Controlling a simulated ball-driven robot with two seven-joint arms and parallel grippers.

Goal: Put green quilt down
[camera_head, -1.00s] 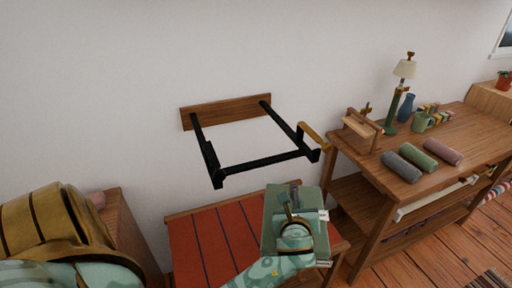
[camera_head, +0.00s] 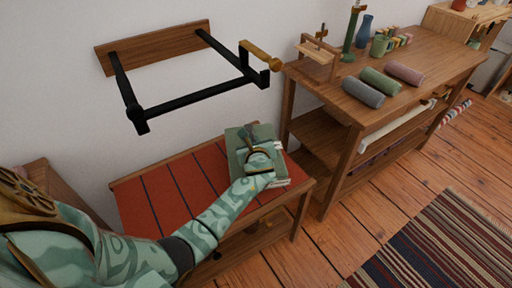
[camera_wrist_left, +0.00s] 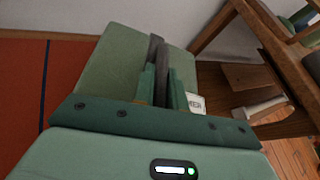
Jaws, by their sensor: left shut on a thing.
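The green quilt (camera_head: 237,153) is a folded, flat block at the right end of the bench with a red striped top (camera_head: 165,190). My left gripper (camera_head: 260,158) is shut on the quilt from above. In the left wrist view the gripper's fingers (camera_wrist_left: 165,85) pinch a dark strip at the quilt (camera_wrist_left: 112,62), and a white label shows beside them. The quilt is on or just above the bench top; I cannot tell which. My right gripper is not in view.
A black wall frame (camera_head: 195,95) with a wooden backboard juts out above the bench. A wooden shelf table (camera_head: 440,65) with grey, green and pink rolls stands to the right. A striped rug (camera_head: 440,240) lies on the floor. The left of the bench top is clear.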

